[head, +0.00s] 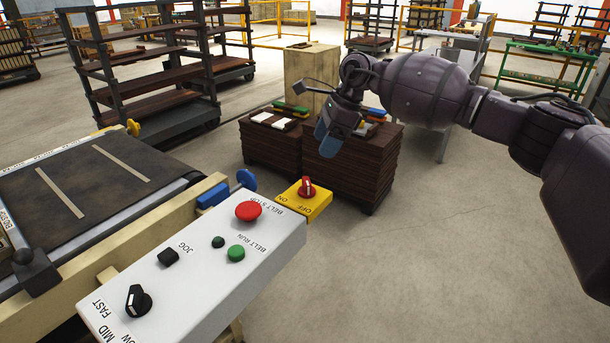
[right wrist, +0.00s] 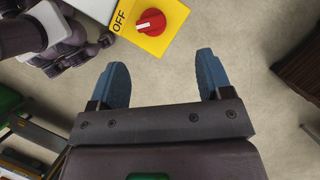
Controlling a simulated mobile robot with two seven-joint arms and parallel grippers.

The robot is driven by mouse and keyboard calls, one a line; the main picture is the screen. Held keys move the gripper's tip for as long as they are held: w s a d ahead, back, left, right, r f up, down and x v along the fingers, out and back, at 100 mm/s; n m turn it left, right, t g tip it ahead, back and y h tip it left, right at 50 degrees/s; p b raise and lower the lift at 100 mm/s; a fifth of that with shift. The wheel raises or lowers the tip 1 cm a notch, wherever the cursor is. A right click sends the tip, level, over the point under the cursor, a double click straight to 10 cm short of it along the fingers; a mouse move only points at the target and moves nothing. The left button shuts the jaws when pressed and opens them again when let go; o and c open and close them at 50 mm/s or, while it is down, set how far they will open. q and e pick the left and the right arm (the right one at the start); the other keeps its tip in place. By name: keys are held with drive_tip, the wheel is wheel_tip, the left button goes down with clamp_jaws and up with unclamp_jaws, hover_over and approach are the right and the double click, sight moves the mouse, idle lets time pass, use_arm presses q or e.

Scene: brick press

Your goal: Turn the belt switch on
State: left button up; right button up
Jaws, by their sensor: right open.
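The belt switch is a red rotary knob (head: 307,188) on a yellow box (head: 319,208) marked ON and OFF, at the far end of the control panel. In the right wrist view the red knob (right wrist: 151,22) sits on its yellow plate (right wrist: 172,43) at the top. Its white line runs roughly toward the word OFF; ON is out of that view. My right gripper (head: 325,139) is open and empty, beyond and above the switch in the head view. In the right wrist view its two blue fingers (right wrist: 163,72) are apart, with the knob beyond their tips, untouched. My left gripper is not in view.
The grey panel (head: 185,275) carries a red stop button (head: 248,211), a green button (head: 236,253) and a black selector (head: 138,300). The conveyor belt (head: 100,190) is at left. Brown stacks (head: 350,172) stand behind the switch. Floor at right is clear.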

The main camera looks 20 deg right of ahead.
sight(308, 180)
drive_tip(key=shift+n, duration=0.4)
drive_tip(key=x, duration=0.3)
drive_tip(key=s+x, duration=0.1)
drive_tip(key=x, duration=0.6)
drive_tip(key=shift+s+a+f, duration=0.1)
drive_tip(key=shift+s+f, duration=0.1)
drive_tip(key=shift+f, duration=0.2)
drive_tip(key=c, duration=0.9)
